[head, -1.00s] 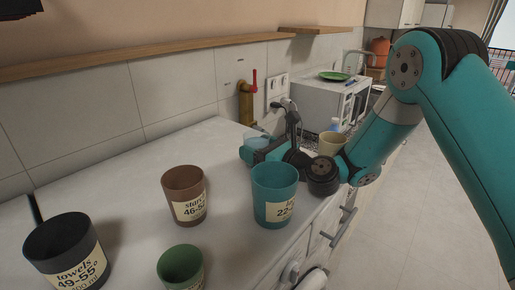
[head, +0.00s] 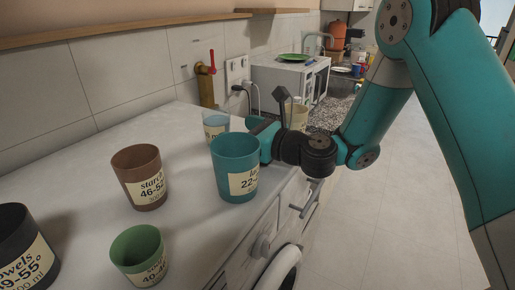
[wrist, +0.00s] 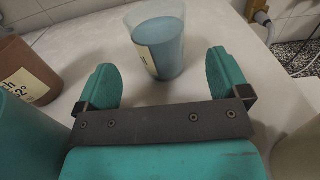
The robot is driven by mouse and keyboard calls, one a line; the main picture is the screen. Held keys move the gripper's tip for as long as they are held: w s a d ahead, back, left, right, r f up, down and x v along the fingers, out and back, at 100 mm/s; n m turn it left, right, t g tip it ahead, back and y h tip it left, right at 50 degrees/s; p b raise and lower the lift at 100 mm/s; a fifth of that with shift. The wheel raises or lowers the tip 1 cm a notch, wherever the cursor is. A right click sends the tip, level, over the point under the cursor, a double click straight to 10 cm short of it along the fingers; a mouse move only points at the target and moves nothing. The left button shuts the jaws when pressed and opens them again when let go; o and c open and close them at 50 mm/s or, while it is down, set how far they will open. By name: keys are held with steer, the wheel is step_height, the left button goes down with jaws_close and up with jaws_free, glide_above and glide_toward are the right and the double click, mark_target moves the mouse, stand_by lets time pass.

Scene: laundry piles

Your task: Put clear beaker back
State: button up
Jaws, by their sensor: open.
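The clear beaker (head: 214,126), see-through with bluish contents and a pale label, stands upright on the counter behind the teal beaker (head: 235,168). In the wrist view the clear beaker (wrist: 160,42) is just ahead of my gripper (wrist: 162,78), in line with the gap between the fingers. The two teal fingers are spread wide with nothing between them. In the head view my gripper (head: 260,132) is low over the counter, partly hidden behind the teal beaker, so the gap to the clear beaker is hard to judge there.
A brown beaker (head: 139,178), a green beaker (head: 137,253) and a black towels beaker (head: 22,250) stand on the counter (head: 85,195) to the left. A beige beaker (head: 299,116) stands behind my wrist. A red-handled tap pipe (head: 207,88) is at the wall.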

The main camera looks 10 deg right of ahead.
steer(key=b+v, duration=0.2)
steer(key=v, duration=0.2)
steer(key=shift+s+d+f+b, duration=0.15)
steer(key=shift+f+b, duration=0.05)
steer(key=shift+b, duration=0.15)
steer(key=shift+s+d+r, duration=0.2)
steer(key=shift+s+d, duration=0.1)
steer(key=shift+s, duration=0.05)
